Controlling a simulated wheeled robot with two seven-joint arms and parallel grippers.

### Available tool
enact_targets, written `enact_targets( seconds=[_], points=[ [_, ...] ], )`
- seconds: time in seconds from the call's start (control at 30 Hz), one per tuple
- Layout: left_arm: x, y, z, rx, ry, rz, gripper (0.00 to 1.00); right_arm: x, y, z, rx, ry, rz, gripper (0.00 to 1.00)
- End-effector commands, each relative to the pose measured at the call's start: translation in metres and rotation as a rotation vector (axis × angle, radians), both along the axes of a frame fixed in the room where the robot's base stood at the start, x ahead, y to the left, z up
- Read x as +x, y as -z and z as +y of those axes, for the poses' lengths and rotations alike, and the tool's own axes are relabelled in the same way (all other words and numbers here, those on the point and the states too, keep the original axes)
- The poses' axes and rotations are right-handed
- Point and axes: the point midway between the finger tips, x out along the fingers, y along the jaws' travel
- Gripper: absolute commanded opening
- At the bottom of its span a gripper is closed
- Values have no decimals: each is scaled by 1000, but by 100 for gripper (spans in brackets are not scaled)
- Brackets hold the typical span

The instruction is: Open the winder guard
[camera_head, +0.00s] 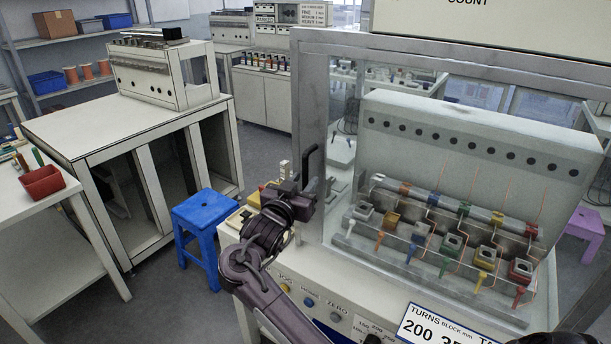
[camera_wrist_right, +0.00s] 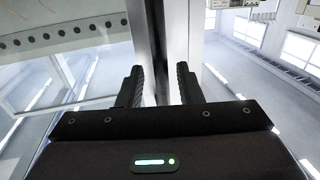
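The winder guard is a grey metal frame (camera_head: 312,100) with a clear pane. It stands down in front of the bobbin row and the dotted panel (camera_head: 480,140). My right gripper (camera_head: 304,188) is at this post, close to the black shape. In the right wrist view, the two fingers of my gripper (camera_wrist_right: 160,88) are apart, with the grey post (camera_wrist_right: 172,40) showing between and beyond them. I cannot tell whether they touch anything. My left gripper is not in view.
Several coloured bobbins (camera_head: 453,243) sit behind the pane. Buttons and a label (camera_head: 440,328) are on the machine's front.

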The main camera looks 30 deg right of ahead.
Motion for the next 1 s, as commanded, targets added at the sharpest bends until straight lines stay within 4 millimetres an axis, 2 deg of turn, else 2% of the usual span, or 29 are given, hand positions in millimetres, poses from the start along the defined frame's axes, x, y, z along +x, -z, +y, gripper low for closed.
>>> enact_targets(
  seconds=[0.2,0.47,0.73,1.0],
  points=[
    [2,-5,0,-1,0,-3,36,11,0,-16,-1,-1,1,33],
    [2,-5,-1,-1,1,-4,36,12,1,-17,1,-2,1,33],
    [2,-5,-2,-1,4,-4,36,12,1,-17,1,-2,1,0],
    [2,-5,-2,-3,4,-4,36,12,1,-17,0,-3,1,0]
  ],
)
